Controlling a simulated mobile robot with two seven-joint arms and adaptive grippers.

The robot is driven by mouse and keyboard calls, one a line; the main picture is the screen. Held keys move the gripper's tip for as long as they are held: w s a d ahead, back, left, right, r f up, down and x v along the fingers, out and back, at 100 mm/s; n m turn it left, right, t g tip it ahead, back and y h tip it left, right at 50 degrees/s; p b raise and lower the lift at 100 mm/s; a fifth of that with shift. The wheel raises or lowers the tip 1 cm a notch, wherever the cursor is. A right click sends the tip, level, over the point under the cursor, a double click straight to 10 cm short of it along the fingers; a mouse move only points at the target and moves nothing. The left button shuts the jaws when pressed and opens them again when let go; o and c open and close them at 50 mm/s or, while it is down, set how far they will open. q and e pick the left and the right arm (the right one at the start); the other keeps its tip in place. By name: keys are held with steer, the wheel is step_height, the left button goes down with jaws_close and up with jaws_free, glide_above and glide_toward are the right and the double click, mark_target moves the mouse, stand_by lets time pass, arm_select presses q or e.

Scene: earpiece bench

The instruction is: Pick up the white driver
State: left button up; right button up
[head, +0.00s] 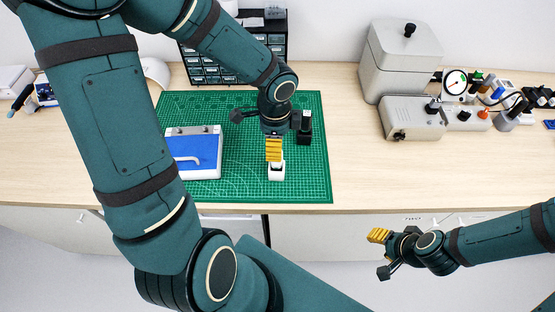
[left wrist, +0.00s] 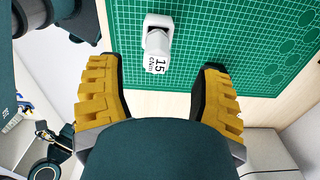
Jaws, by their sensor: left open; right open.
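The white driver (left wrist: 157,62), marked "15 cNm" on its end, is in a white holder (left wrist: 157,22) on the green cutting mat. In the head view the white holder (head: 276,172) shows near the mat's front edge, and the driver is partly hidden by my left gripper. My left gripper (head: 274,150) is above it; in the left wrist view its yellow fingers (left wrist: 157,72) are open, with the driver between and slightly beyond the tips. I cannot tell any contact. My right gripper (head: 378,236) is open and empty, out in front of the bench.
A blue-topped tray (head: 205,172) lies left on the mat (head: 310,185). A black holder (head: 304,130) with a white-topped item stands just behind the white one. A drawer cabinet (head: 270,28) is behind. Grey equipment (head: 400,60) and a gauge (head: 455,82) stand right. The bench between is clear.

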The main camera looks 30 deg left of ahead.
arm_select(q)
steer(key=f+b, duration=0.1)
steer(key=f, duration=0.3)
steer(key=f+b, duration=0.1)
steer(key=f, duration=0.2)
steer(key=shift+d+f, duration=0.2)
steer(key=shift+f, duration=0.2)
steer(key=shift+s, duration=0.1)
jaws_close()
